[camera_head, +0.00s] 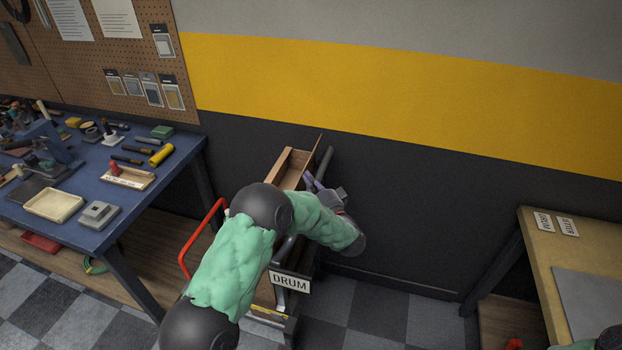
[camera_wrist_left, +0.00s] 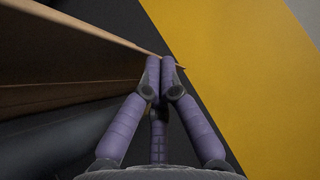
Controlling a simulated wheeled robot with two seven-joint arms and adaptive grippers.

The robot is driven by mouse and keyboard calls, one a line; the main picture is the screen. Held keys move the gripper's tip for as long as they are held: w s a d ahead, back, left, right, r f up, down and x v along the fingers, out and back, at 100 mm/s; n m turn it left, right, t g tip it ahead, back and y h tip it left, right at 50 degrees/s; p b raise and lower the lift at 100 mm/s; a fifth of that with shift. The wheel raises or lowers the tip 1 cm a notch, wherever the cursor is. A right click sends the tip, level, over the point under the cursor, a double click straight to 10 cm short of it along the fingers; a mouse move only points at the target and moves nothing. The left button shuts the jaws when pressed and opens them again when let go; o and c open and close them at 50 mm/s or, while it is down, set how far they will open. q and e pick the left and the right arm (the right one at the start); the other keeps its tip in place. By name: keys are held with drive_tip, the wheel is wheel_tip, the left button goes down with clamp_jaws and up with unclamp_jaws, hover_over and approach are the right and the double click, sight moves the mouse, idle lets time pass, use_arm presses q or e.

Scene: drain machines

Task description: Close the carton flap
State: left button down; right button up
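The open brown cardboard carton (camera_head: 292,165) sits on a cart against the dark wall. A thin cardboard flap (camera_head: 312,152) stands up along its right side. My left gripper (camera_head: 309,181) is beside the carton's right side, its purple fingers partly hidden by my arm. In the left wrist view the fingers (camera_wrist_left: 160,64) are together, with nothing visible between them. Brown cardboard (camera_wrist_left: 70,62) runs along the left there, up to the fingertips, and a small corner shows just behind them. I cannot tell whether they touch it. My right gripper is out of view.
The cart carries a DRUM label (camera_head: 290,282) and a red handle (camera_head: 203,236). A blue workbench (camera_head: 75,221) with tools stands at left. A tan table (camera_head: 545,245) stands at right. Checkered floor (camera_head: 385,318) is clear between cart and tan table.

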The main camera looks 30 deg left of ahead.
use_arm(q)
drive_tip(key=shift+r, duration=0.1)
drive_tip(key=a+n+p, duration=0.1)
drive_tip(key=p, duration=0.2)
drive_tip(key=a+r+n+g+h+p, duration=0.1)
drive_tip(key=p, duration=0.1)
drive_tip(key=s+a+h+p, duration=0.1)
drive_tip(key=p, duration=0.2)
drive_tip(key=shift+r+n+p, duration=0.35)
drive_tip(key=shift+r+n, duration=0.05)
drive_tip(key=shift+s+a+f+n+g+h+p, duration=0.15)
drive_tip(key=shift+s+a+f+n+h+p, duration=0.25)
drive_tip(key=shift+a+f+n+h+p, duration=1.1)
drive_tip(key=shift+s+a+f+n+g+h+p, duration=0.2)
drive_tip(key=shift+s+a+f+n+h+p, duration=0.5)
drive_tip(key=shift+a+h, duration=1.5)
drive_tip(key=shift+s+a+f+n+g+h+p, duration=0.15)
drive_tip(key=shift+a+f+n+h+p, duration=0.5)
drive_tip(key=shift+a+f+n+h, duration=1.1)
drive_tip(key=shift+a+r+m, duration=0.25)
drive_tip(key=shift+a+m, duration=0.05)
drive_tip(key=shift+m, duration=0.15)
